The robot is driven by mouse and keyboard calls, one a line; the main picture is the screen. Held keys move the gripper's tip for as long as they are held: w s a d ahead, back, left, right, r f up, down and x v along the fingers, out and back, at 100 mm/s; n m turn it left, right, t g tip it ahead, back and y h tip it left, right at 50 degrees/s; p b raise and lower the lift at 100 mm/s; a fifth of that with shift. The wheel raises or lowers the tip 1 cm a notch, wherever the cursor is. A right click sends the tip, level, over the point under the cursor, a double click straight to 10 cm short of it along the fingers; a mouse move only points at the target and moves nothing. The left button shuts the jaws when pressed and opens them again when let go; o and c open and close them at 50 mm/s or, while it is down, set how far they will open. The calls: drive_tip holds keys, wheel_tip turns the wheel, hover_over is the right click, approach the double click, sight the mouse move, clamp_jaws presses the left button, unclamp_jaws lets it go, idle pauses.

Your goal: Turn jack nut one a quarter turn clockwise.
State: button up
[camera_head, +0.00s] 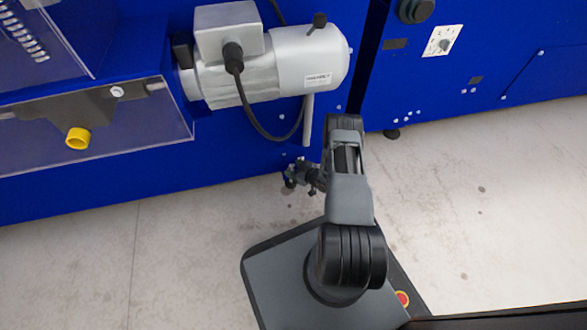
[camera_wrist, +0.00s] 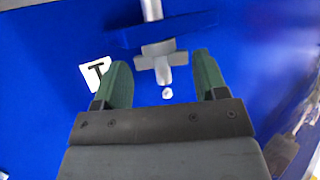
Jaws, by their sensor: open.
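In the wrist view, a grey metal nut (camera_wrist: 158,48) sits on an upright silver rod (camera_wrist: 152,10) against the blue machine face. I take it for jack nut one. A white tag with a dark T-like mark (camera_wrist: 95,74) is left of it. My gripper (camera_wrist: 161,62) is open, with its two green fingers spread to either side of the nut's line. No contact with the nut shows. In the head view my gripper (camera_head: 298,175) is low against the blue machine, below the grey motor; the nut cannot be made out there.
A blue ledge (camera_wrist: 190,27) crosses behind the rod, and a small white dot (camera_wrist: 167,93) lies between the fingers. In the head view, a grey motor (camera_head: 265,70) with a hanging black cable juts out above my arm. Pale floor (camera_head: 480,190) is clear at right.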

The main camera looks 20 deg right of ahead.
drive_tip(key=shift+a, duration=0.1)
drive_tip(key=c, duration=0.6)
drive_tip(key=shift+c, duration=0.2)
drive_tip(key=shift+a, duration=0.1)
drive_tip(key=m+h, duration=0.1)
drive_tip(key=m+h+p, duration=0.1)
drive_tip(key=m+h, duration=0.1)
drive_tip(key=h, duration=0.1)
drive_tip(key=shift+s+a+t, duration=0.15)
drive_tip(key=shift+a+t, duration=0.15)
drive_tip(key=shift+t, duration=0.1)
drive_tip(key=shift+a+m+h+p, duration=0.2)
drive_tip(key=shift+m+h+p, duration=0.1)
drive_tip(key=shift+m+h, duration=1.75)
drive_tip(key=shift+h, duration=0.25)
drive_tip(key=o, duration=0.6)
